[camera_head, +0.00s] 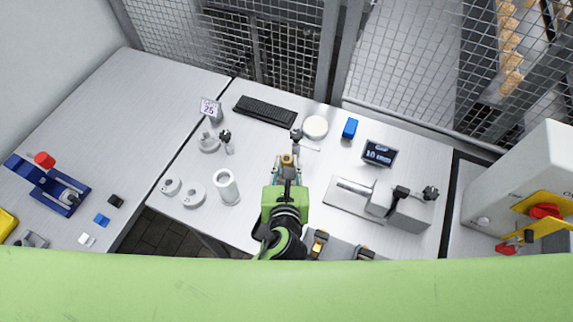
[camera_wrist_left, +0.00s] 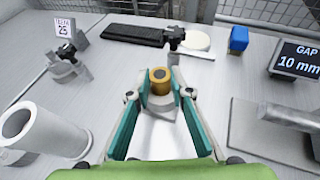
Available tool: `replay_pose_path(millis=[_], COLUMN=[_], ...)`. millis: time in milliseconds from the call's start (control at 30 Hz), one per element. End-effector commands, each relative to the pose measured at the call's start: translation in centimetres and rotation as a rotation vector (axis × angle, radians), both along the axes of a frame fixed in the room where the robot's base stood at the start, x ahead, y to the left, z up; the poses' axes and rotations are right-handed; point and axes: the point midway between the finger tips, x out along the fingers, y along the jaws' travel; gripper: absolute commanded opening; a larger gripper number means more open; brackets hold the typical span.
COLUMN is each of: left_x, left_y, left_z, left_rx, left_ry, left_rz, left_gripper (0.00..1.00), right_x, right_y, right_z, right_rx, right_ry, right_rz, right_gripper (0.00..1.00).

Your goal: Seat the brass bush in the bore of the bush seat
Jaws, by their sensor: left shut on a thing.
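The brass bush (camera_head: 287,159) is a short, gold-coloured ring over the middle of the table. In the left wrist view the bush (camera_wrist_left: 160,76) is upright, its dark hole facing up. My left gripper (camera_head: 287,164) is shut on it, with the fingertips on either side. Two grey discs with holes (camera_head: 193,195) (camera_head: 171,185) lie at the left of the table. My right gripper is not in view.
A white open cylinder (camera_head: 227,187) stands left of my arm. A grey clamp stand (camera_head: 208,143) is behind it. A grey vise-like fixture (camera_head: 403,212) and gap display (camera_head: 379,152) stand right.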

Motion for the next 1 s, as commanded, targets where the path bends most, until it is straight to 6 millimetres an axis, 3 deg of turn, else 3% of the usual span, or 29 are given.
replay_pose_path(millis=[500,533,600,1000], left_x=[0.0,0.0,0.0,0.0], left_y=[0.0,0.0,0.0,0.0], left_z=[-1.1,-1.2,-1.2,-0.7], left_rx=[0.0,0.0,0.0,-0.002], left_ry=[-0.002,-0.001,-0.001,-0.001], left_rz=[-0.001,-0.001,0.0,0.001], left_gripper=[0.0,0.23,0.37,0.37], right_x=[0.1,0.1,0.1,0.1], right_y=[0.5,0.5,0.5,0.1], right_z=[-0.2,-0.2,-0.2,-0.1], right_rx=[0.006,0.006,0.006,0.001], right_ry=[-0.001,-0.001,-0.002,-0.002], right_rz=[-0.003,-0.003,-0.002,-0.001], right_gripper=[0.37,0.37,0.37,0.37])
